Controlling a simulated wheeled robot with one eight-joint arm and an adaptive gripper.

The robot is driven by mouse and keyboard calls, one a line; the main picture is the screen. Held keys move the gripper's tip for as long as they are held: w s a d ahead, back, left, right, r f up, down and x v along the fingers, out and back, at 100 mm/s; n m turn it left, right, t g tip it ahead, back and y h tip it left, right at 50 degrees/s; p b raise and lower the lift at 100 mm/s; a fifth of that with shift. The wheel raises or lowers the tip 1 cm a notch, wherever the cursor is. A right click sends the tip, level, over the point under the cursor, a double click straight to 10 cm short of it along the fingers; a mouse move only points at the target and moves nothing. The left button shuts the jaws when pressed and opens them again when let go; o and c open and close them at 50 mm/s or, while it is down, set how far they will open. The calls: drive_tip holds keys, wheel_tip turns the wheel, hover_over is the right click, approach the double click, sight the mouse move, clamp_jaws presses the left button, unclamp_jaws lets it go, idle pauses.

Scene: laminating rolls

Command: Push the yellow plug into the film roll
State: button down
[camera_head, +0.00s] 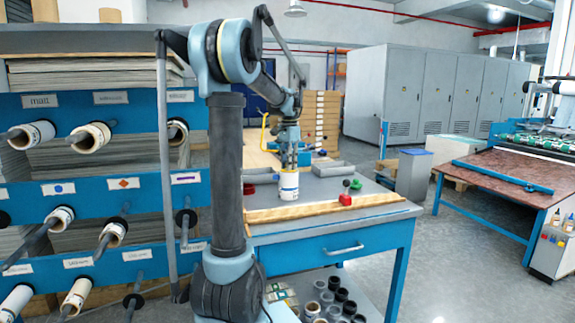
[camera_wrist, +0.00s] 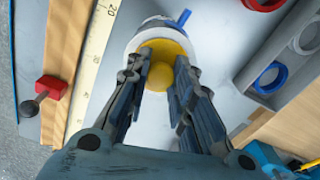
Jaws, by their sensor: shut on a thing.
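The white film roll (camera_head: 289,187) stands upright on the blue workbench under my gripper (camera_head: 289,164). In the wrist view the roll (camera_wrist: 150,30) shows as a pale rim around the yellow plug (camera_wrist: 165,48). The plug has a round yellow knob (camera_wrist: 161,75). My gripper (camera_wrist: 159,68) is shut on the plug, with one finger on each side of the knob.
A wooden strip with a ruler (camera_wrist: 94,60) runs along the bench front, with a red block (camera_head: 345,200) on it. A green object (camera_head: 356,184) stands on the bench.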

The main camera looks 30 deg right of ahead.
drive_tip(key=shift+s+a+f, duration=0.1)
drive_tip(key=shift+s+f, duration=0.05)
drive_tip(key=shift+f, duration=0.2)
drive_tip(key=shift+s, duration=0.25)
drive_tip(key=c, duration=1.3)
unclamp_jaws()
drive_tip(key=shift+f, duration=0.1)
drive_tip(key=shift+w+f, duration=0.5)
drive_tip(key=shift+w, duration=0.3)
drive_tip(key=shift+s+r, duration=0.3)
drive_tip(key=shift+s, duration=0.1)
drive_tip(key=shift+r, duration=0.1)
